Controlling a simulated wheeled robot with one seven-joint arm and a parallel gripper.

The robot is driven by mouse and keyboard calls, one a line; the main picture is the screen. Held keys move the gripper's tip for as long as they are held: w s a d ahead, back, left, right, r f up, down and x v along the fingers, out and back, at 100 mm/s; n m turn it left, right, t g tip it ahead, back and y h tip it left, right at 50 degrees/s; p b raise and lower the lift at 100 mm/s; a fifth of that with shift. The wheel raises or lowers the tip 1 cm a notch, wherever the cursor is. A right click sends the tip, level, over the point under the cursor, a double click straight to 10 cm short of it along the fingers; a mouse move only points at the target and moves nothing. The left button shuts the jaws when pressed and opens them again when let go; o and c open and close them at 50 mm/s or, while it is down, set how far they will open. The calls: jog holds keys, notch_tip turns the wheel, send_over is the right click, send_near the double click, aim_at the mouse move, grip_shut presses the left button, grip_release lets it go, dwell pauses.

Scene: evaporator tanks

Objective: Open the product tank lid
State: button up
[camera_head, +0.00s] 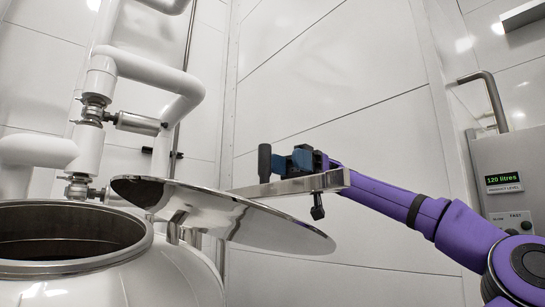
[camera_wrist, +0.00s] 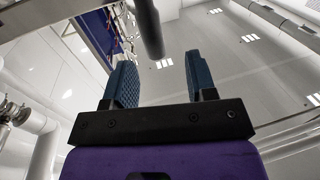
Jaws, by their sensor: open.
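The product tank (camera_head: 150,275) stands at the lower left, and its round mouth is uncovered and dark inside. The shiny disc lid (camera_head: 250,222) is tilted, off the mouth and out to its right. A metal bar (camera_head: 290,185) runs above the lid, with a black upright handle (camera_head: 265,163) on it and a black knob (camera_head: 317,208) hanging below. My gripper (camera_head: 292,163) is just right of the handle, very close to it. In the wrist view its blue fingers (camera_wrist: 158,75) are apart, and the dark handle (camera_wrist: 148,25) shows between them, not visibly gripped.
White pipes with metal valves (camera_head: 95,110) rise behind the tank on the left. A grey control box (camera_head: 510,165) at the right reads "120 litres". White panel walls stand behind. The space above the lid and bar looks clear.

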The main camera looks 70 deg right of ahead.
jog(key=shift+v, duration=1.25)
